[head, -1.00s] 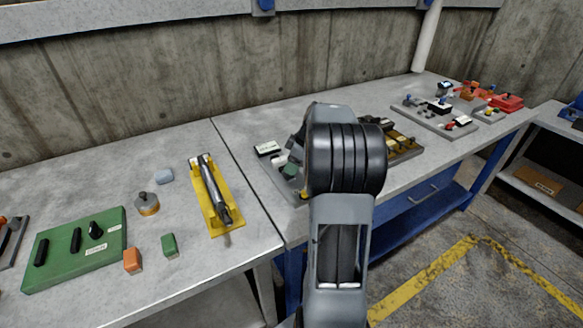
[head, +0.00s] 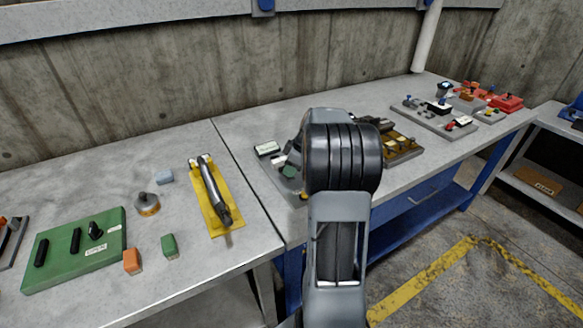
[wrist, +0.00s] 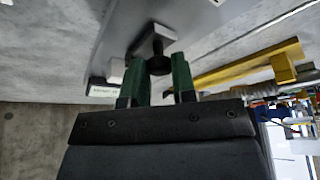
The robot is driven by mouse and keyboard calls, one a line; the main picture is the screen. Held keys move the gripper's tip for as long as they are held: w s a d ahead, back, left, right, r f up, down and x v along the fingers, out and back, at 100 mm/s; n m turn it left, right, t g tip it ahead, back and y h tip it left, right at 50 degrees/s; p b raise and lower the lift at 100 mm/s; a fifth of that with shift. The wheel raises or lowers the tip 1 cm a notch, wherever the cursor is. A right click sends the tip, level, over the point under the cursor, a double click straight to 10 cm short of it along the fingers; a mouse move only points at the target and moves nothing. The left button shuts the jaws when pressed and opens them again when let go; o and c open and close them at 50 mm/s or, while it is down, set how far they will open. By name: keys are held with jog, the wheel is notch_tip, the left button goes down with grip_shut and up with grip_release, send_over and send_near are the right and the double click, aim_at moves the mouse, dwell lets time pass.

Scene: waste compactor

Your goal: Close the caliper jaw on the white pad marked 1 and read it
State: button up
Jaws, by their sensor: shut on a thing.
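The grey caliper fixture (head: 271,178) lies flat on the bench, left of my arm in the head view and partly hidden by it. My gripper (wrist: 158,84) has green fingers, shut on a dark round knob (wrist: 158,63) of the fixture. Beyond the knob in the wrist view is a grey block (wrist: 151,39). A small white block (wrist: 116,71), perhaps the pad, sits just left of the fingers; I cannot read a number on it. A white label or display (wrist: 104,88) is beside it, also in the head view (head: 267,148); its text is unreadable.
A yellow fixture (head: 220,219) with a grey bar and a green board (head: 52,266) lie on the left bench. A brown and yellow tray (head: 402,150) is just right of my arm. More fixtures stand at the far right. The bench behind the fixture is clear.

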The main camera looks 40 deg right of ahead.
aim_at(282, 169)
jog(key=shift+w, duration=0.1)
jog(key=shift+c, duration=0.8)
jog(key=shift+w+d, duration=0.15)
jog(key=shift+w, duration=0.95)
jog(key=shift+w+r, duration=0.15)
jog(key=shift+w, duration=0.15)
jog(key=o, duration=0.9)
jog(key=shift+w, duration=0.15)
jog(key=shift+d, duration=0.1)
jog(key=v, duration=1.3)
jog(key=shift+s+d+r+p, duration=0.2)
jog(key=shift+r+p, duration=0.1)
jog(key=shift+p, duration=0.1)
